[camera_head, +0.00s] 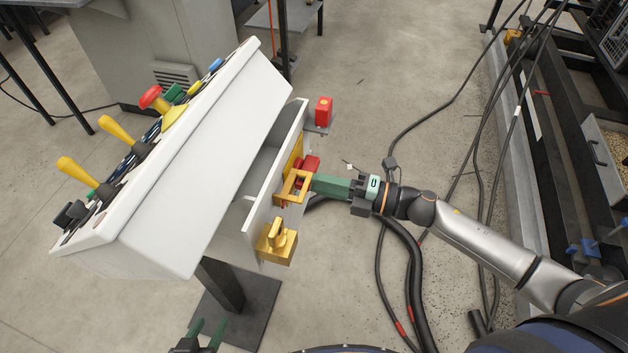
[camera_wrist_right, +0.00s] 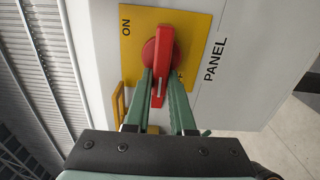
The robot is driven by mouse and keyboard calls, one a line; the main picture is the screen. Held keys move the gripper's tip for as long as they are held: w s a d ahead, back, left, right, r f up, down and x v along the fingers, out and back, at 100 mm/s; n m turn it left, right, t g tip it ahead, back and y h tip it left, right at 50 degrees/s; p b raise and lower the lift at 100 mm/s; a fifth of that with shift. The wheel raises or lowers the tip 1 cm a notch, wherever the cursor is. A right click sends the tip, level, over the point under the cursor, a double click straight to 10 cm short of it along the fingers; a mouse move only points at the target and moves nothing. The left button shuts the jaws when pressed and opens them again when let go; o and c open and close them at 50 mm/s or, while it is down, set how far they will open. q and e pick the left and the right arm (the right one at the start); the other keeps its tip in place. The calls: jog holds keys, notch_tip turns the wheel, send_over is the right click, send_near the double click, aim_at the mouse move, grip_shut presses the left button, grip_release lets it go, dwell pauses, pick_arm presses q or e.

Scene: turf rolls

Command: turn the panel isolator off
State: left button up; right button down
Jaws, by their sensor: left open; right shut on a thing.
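The panel isolator is a red rotary handle (camera_wrist_right: 163,62) on a yellow plate (camera_wrist_right: 198,22) in the right wrist view, beside the word PANEL. ON is printed at the plate's upper left; a mark by the right finger is mostly hidden. The handle's bar stands nearly upright in this view, roughly parallel to the lettering. My right gripper (camera_wrist_right: 161,80) is shut on the bar, one green finger on each side. In the head view, the red handle (camera_head: 311,163) is partly behind my right gripper (camera_head: 312,181). My left gripper (camera_head: 208,330) is open and empty at the bottom edge.
A yellow bracket (camera_head: 287,187) and a yellow knob box (camera_head: 277,243) sit near the isolator. A red block (camera_head: 323,110) is above it. The white console (camera_head: 180,185) carries yellow levers and a red button. Dark cables (camera_head: 412,262) lie on the floor below my right arm.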

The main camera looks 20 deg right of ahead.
pick_arm(q)
jog(key=shift+w+a, duration=0.1)
pick_arm(e)
jog(key=c, duration=0.8)
grip_release()
jog(key=shift+o, duration=0.2)
pick_arm(q)
jog(key=shift+w+d+b, duration=0.1)
jog(key=shift+d+b, duration=0.1)
jog(key=shift+b, duration=0.1)
pick_arm(e)
jog(key=v, duration=1.2)
jog(key=shift+s+d, duration=0.2)
jog(key=shift+d, duration=0.05)
pick_arm(q)
jog(key=shift+f, duration=0.15)
